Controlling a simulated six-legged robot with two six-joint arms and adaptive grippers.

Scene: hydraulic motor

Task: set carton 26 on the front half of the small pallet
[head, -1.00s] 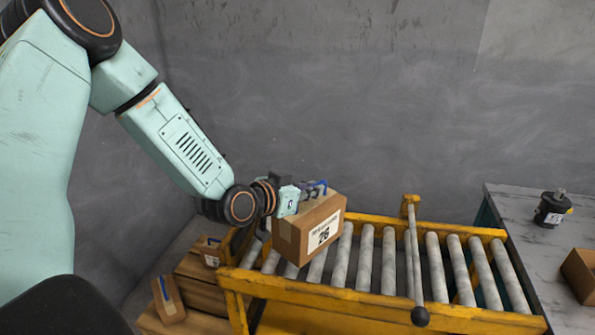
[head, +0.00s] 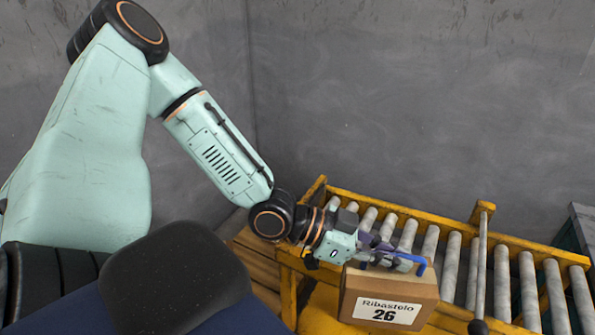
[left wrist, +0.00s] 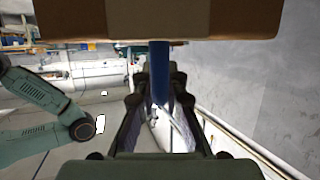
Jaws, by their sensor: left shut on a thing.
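Carton 26 (head: 388,300) is a brown cardboard box with a white label and a blue handle on top. My left gripper (head: 398,258) is shut on that blue handle, and the carton hangs from it in front of the roller conveyor. In the left wrist view the blue handle (left wrist: 159,75) runs between the fingers to the carton (left wrist: 160,20) at the top edge. Wooden boards (head: 258,262), apparently the small pallet, show left of the conveyor, partly hidden by my body. Its front half cannot be made out. My right gripper is not in view.
The yellow-framed roller conveyor (head: 352,193) runs behind and right of the carton, with an upright post and lever (head: 482,240) on it. A dark-sided table edge (head: 583,225) stands at the far right. A grey wall is behind.

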